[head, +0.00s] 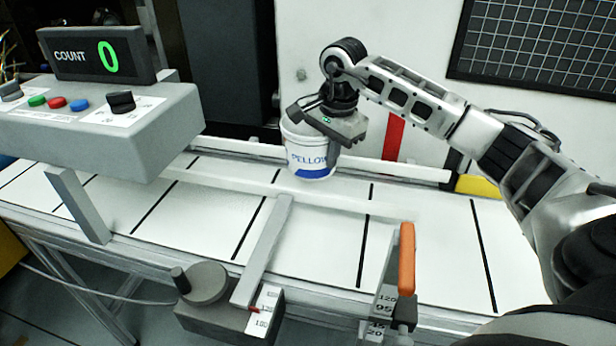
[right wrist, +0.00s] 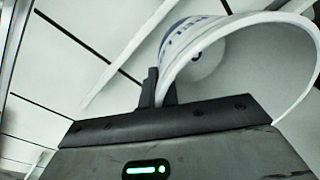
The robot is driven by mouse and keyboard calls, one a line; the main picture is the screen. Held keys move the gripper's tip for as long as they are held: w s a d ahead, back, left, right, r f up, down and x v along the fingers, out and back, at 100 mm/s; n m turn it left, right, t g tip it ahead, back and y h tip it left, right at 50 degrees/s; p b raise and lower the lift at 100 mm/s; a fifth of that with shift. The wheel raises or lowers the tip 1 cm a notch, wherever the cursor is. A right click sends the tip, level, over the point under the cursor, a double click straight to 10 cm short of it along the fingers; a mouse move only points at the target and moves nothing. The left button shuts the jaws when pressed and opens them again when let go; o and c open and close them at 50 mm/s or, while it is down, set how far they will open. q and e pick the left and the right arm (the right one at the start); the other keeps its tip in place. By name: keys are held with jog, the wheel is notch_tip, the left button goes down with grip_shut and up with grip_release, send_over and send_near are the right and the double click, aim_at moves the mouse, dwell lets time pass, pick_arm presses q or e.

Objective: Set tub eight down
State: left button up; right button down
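A white tub (head: 312,160) with a blue label band and blue lettering is in the middle of the head view, over the far part of the white conveyor belt (head: 215,205). It looks nearly upright. My right gripper (head: 318,128) is at its rim from above. In the right wrist view the dark fingers (right wrist: 160,90) are closed on the thin wall of the tub (right wrist: 255,25), whose open top and inside show. I cannot tell whether the tub's base touches the belt. My left gripper is not in view.
Black lines divide the belt, and a pale rail (head: 265,187) runs along it. A grey bar (head: 263,250) reaches over it from a dial block (head: 225,315). An orange-handled clamp (head: 406,260) stands at the front. A control box (head: 95,115) and a counter reading 0 (head: 100,55) are left.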

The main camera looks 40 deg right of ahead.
jog(key=shift+s+f, duration=0.1)
jog(key=shift+f, duration=3.4)
jog(key=shift+f, duration=0.25)
jog(key=c, duration=1.7)
grip_release()
jog(key=shift+r, duration=0.1)
jog(key=r, duration=0.8)
jog(key=s+r, duration=0.1)
jog(key=r, duration=0.3)
jog(key=shift+d+r, duration=0.1)
jog(key=shift+r, duration=0.05)
